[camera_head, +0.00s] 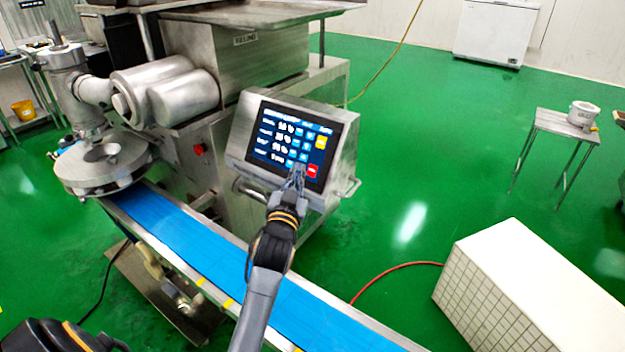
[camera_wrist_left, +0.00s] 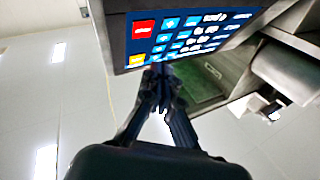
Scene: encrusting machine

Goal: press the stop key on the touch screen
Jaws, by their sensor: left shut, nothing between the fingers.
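The touch screen (camera_head: 291,139) is lit, with blue keys and white text, and sits in a tilted metal housing on the machine. A red key (camera_head: 313,170) is at its lower right and a yellow key (camera_head: 321,142) above it; their labels are too small to read. My left gripper (camera_head: 298,172) is shut and empty, its tips in front of the screen's lower edge, just left of the red key. Contact cannot be told. In the left wrist view, the red key (camera_wrist_left: 143,29) and yellow key (camera_wrist_left: 137,60) appear above the fingertips (camera_wrist_left: 160,84). My right gripper is not in view.
A blue conveyor belt (camera_head: 190,248) runs below the screen, under my left arm. A metal handle (camera_head: 350,187) sticks out at the housing's right. A white tiled block (camera_head: 530,285) stands at right, and a small table (camera_head: 565,126) behind it.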

